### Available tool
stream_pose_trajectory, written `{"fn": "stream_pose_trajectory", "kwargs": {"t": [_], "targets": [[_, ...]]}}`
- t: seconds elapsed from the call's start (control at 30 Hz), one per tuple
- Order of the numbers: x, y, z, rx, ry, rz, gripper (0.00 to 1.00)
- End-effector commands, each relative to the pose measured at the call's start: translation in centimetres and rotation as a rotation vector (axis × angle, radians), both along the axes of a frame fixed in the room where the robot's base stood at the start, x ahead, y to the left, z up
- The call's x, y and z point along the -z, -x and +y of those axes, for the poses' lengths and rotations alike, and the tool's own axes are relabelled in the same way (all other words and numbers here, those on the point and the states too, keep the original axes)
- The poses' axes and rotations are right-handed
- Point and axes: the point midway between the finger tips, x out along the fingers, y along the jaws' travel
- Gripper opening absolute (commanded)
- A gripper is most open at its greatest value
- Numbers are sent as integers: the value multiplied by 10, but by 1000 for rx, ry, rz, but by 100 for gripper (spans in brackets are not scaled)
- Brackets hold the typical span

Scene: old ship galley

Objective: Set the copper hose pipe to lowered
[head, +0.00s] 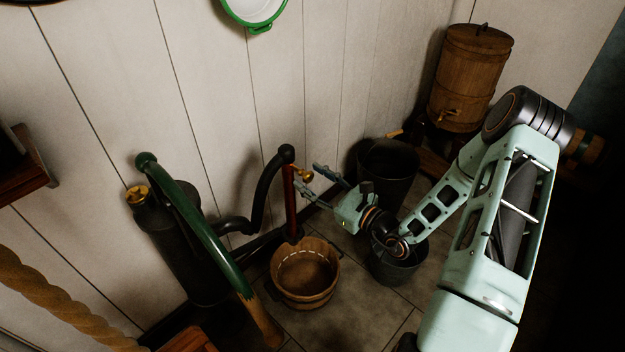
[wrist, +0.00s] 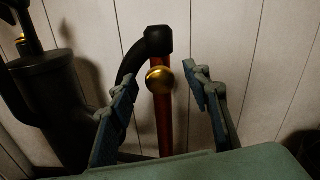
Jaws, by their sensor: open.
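The copper hose pipe (head: 291,205) hangs straight down from the end of a black curved pipe (head: 262,185), above a wooden bucket. A brass knob (head: 306,176) sticks out from its upper part. In the wrist view the copper pipe (wrist: 164,125) runs down between my fingers, with the brass knob (wrist: 160,80) facing the camera. My gripper (head: 316,183) is open, just right of the knob in the head view. In the wrist view my gripper's fingers (wrist: 160,88) stand either side of the pipe and knob, apart from both as far as I can tell. The pipe's lower end is hidden there.
A black pump (head: 180,240) with a green handle (head: 205,235) stands left. A wooden bucket (head: 282,292) is below the pipe. Dark buckets (head: 388,185) stand near my arm, and a wooden barrel (head: 468,80) is at the back right. The pale wall is close behind.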

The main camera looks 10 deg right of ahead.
Motion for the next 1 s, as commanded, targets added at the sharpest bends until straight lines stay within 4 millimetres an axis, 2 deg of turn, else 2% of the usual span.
{"fn": "stream_pose_trajectory", "kwargs": {"t": [0.2,0.6,0.87,1.0], "targets": [[0,0,0,0,0,0,43],[0,0,0,0,0,0,0],[1,0,0,0,0,0,0],[13,0,0,0,0,0,0]]}}
